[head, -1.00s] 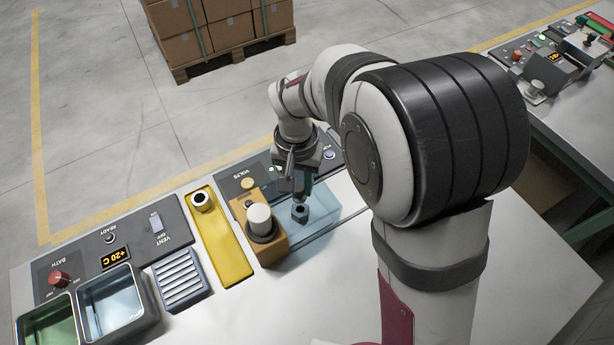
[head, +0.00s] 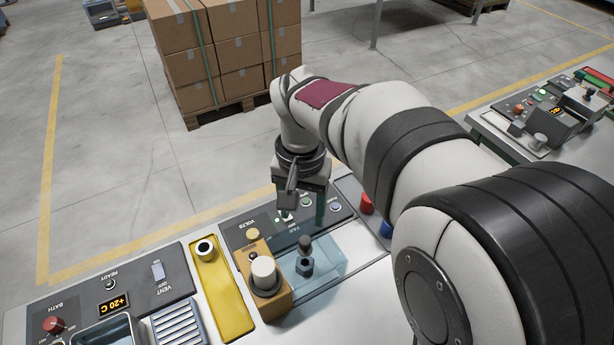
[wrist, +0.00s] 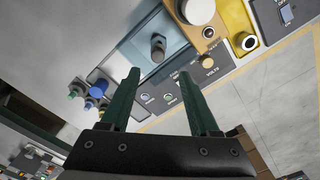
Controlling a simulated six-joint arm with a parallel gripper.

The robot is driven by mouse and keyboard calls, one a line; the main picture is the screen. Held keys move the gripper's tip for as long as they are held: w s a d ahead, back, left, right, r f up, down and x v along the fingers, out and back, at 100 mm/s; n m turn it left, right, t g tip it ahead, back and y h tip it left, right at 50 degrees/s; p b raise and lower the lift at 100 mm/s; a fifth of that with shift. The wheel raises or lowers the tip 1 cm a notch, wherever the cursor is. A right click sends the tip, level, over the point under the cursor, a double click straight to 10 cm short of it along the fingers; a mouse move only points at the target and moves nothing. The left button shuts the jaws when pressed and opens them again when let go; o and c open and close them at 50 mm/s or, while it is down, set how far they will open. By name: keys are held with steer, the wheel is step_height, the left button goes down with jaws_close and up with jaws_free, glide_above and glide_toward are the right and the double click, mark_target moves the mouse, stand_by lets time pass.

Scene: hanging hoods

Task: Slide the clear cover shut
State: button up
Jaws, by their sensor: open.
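The clear cover (head: 328,258) is a bluish see-through box with a dark knob (head: 305,265) standing on top. It lies on the bench close beside the orange block (head: 277,299); I cannot tell whether they touch. My gripper (head: 301,218) is open and empty, above and behind the knob, with its fingers pointing down. In the wrist view the cover (wrist: 138,50) and its knob (wrist: 158,46) show beyond the two green fingertips of my gripper (wrist: 159,73). The knob is apart from both fingers.
The orange block carries a white cylinder (head: 263,271). A yellow plate (head: 228,305) lies left of it. The VOLTS panel (head: 265,222) is behind the cover, and red (head: 367,203) and blue knobs (head: 386,228) are to the right. Stacked boxes (head: 225,50) stand on the floor beyond.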

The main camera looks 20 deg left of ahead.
step_height(320, 180, up, 6)
steer(key=shift+r, duration=0.2)
steer(key=s+d+m, duration=0.2)
steer(key=s+d, duration=0.4)
steer(key=d, duration=0.5)
steer(key=s+d+f+m+y, duration=0.1)
steer(key=s+d+f, duration=0.2)
steer(key=s, duration=0.3)
steer(key=s+d+f+m, duration=0.2)
steer(key=s+d+f, duration=0.1)
steer(key=s, duration=0.3)
steer(key=shift+s+d+m+y, duration=0.25)
steer(key=shift+s+m+y, duration=0.05)
steer(key=shift+s+y, duration=0.1)
steer(key=shift+w+f, duration=0.1)
